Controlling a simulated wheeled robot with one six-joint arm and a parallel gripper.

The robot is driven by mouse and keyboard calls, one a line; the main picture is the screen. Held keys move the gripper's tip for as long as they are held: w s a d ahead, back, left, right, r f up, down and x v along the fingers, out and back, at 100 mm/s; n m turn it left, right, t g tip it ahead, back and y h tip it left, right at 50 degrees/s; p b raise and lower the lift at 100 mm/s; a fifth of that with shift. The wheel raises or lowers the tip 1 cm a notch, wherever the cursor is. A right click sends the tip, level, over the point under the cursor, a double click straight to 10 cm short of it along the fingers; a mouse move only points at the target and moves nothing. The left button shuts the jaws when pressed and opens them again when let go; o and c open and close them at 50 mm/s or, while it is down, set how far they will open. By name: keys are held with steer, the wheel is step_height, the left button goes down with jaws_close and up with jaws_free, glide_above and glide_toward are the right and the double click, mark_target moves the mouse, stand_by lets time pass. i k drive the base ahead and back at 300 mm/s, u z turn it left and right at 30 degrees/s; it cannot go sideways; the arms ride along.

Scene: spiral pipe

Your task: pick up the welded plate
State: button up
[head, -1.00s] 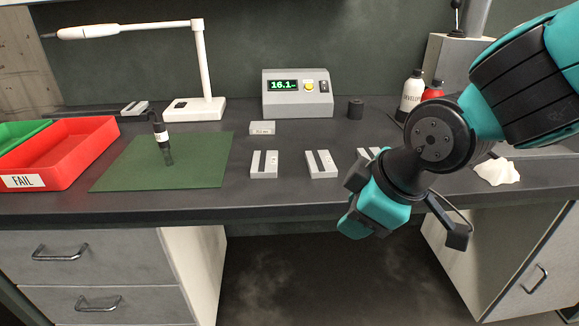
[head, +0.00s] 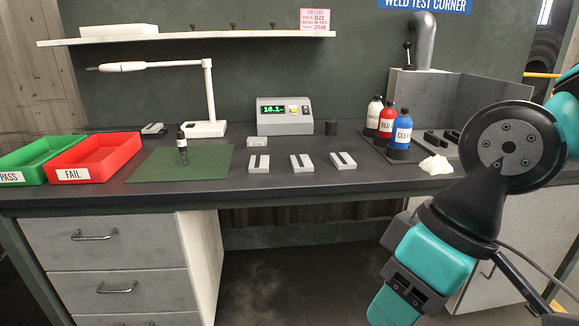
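Three light grey plates, each with a dark lengthwise stripe, lie in a row near the front of the dark bench: the left plate (head: 259,164), the middle plate (head: 302,163) and the right plate (head: 344,161). Which one is the welded plate I cannot tell. Another similar grey piece (head: 153,129) lies at the back left. My gripper (head: 405,290) hangs in front of the bench at lower right, apart from the plates. Its fingers do not show clearly, so its opening cannot be read.
Green PASS tray (head: 38,171) and red FAIL tray (head: 97,177) stand at left. A small dark bottle (head: 182,150) stands on the green mat (head: 205,163). Behind are a white lamp (head: 208,92), a meter (head: 285,117) and a small block (head: 257,141). Several bottles (head: 386,124) and a crumpled cloth (head: 435,165) are right.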

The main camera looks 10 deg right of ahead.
mark_target(300, 163)
steer(key=u, duration=0.4)
steer(key=i, duration=1.1)
steer(key=z, duration=0.45)
